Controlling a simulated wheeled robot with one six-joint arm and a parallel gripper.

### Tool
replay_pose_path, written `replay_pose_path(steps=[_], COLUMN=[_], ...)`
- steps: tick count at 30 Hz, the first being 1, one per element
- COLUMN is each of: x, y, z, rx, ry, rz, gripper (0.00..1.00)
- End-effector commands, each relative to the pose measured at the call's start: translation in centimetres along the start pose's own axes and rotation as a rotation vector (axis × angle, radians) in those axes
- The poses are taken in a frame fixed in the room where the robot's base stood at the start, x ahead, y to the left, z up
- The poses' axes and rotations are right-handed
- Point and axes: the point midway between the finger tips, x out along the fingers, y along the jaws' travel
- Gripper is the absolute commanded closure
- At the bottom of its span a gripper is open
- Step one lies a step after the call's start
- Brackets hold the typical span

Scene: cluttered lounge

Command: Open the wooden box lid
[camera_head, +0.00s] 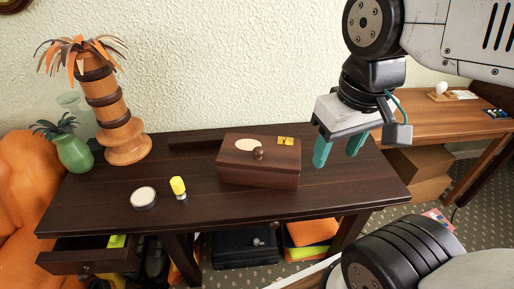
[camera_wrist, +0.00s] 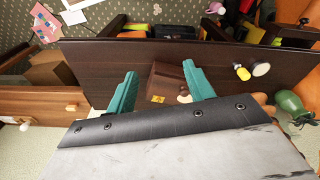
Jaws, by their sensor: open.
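The wooden box (camera_head: 258,175) is dark brown and sits on the dark table, with its lid (camera_head: 268,150) down.
The dark table (camera_head: 340,190) also holds a round white-topped tin (camera_head: 144,197), a yellow-topped stopper (camera_head: 178,187), a green vase (camera_head: 74,153) and a palm-shaped wooden ornament (camera_head: 124,140). An open drawer (camera_head: 88,262) juts out at front left. A lighter desk (camera_head: 440,115) stands behind right.

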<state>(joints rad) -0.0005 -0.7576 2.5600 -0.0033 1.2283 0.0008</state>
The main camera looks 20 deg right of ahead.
Motion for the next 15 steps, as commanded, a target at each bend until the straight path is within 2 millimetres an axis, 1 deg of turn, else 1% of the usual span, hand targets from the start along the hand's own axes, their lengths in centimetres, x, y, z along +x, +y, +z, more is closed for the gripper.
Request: replay_pose_path(steps=[4, 7, 11, 15], x=[1.2, 2.2, 3.9, 6.4], y=[-0.2, -0.5, -1.1, -1.9], z=[-0.7, -2.3, -5.8, -10.2], rx=[-0.012, -0.025, -0.047, -0.070], ry=[-0.070, -0.136, -0.197, -0.234], rz=[-0.001, -0.001, -0.001, -0.002], gripper=[0.47, 0.47, 0.47, 0.47])
